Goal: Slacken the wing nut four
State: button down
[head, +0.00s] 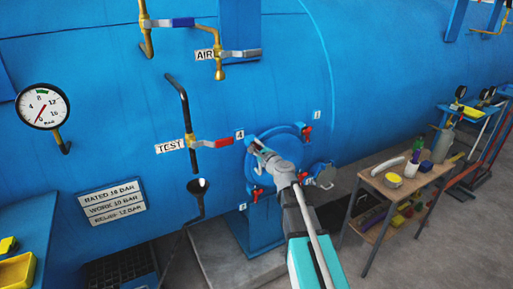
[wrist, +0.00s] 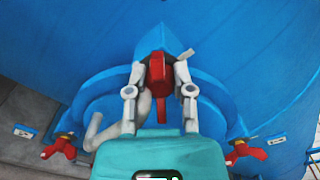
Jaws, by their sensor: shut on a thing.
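My gripper (head: 259,149) reaches the upper left of a round blue door (head: 266,178) on the blue vessel, beside the label "4" (head: 239,134). In the wrist view, a red wing nut (wrist: 157,72) stands between the two fingertips, and my gripper is shut on it. This is wing nut four, by its label; in the head view my gripper hides most of it. Other red wing nuts sit around the door, at the upper right (head: 307,132) and lower left (head: 257,193). The wrist view also shows red wing nuts at the left (wrist: 60,147) and right (wrist: 243,152).
A red-handled test valve (head: 212,142) and a black funnel (head: 198,186) are left of the door. A pressure gauge (head: 42,106) is further left. A wooden trolley (head: 403,190) with bottles stands at the right. A curved grey handle (wrist: 105,135) lies below my left finger.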

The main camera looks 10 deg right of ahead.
jog(key=n, duration=0.5)
jog(key=shift+s+n, duration=0.1)
jog(key=shift+n, duration=0.2)
jog(key=n, duration=0.4)
jog(key=shift+f, duration=0.15)
jog(key=n, duration=0.9)
jog(key=shift+f+n, duration=0.1)
jog(key=shift+n, duration=0.3)
jog(key=shift+c, duration=2.4)
grip_release()
